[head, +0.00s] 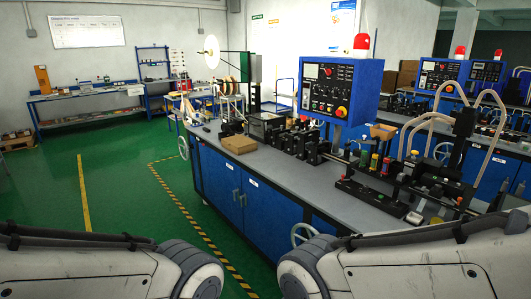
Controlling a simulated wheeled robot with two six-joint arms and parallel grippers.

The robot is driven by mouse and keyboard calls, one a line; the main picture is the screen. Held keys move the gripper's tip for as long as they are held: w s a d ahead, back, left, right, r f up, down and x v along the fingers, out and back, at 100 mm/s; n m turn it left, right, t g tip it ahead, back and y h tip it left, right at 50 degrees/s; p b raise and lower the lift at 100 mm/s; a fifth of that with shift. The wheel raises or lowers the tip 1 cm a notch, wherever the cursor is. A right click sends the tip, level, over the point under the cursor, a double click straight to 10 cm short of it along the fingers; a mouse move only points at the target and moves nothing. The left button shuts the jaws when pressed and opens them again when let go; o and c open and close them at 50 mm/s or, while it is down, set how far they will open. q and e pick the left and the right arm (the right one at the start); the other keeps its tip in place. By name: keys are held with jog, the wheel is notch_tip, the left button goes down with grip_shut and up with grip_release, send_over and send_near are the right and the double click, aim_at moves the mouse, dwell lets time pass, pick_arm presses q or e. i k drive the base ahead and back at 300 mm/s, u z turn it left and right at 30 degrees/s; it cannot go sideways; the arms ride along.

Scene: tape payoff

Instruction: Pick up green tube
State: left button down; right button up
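A small upright green tube (364,159) stands on the grey-topped workbench (222,160), right of centre in the head view. It is in a short row with a red tube (374,162) and an orange-yellow tube (386,166). The tubes are small, and their lower ends are hard to make out. Only thick links of my two arms show along the bottom edge. Neither of my grippers is in view, so what they hold cannot be seen.
A black device (385,200) lies in front of the tubes. A blue control box (340,90) stands above the bench behind them. A cardboard box (238,144) sits at the bench's left end. Green floor (120,190) is open to the left.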

aim_at(364, 154)
jog(key=u, duration=0.55)
jog(key=i, duration=2.95)
jog(key=z, duration=1.35)
jog(key=i, duration=0.9)
jog(key=z, duration=0.55)
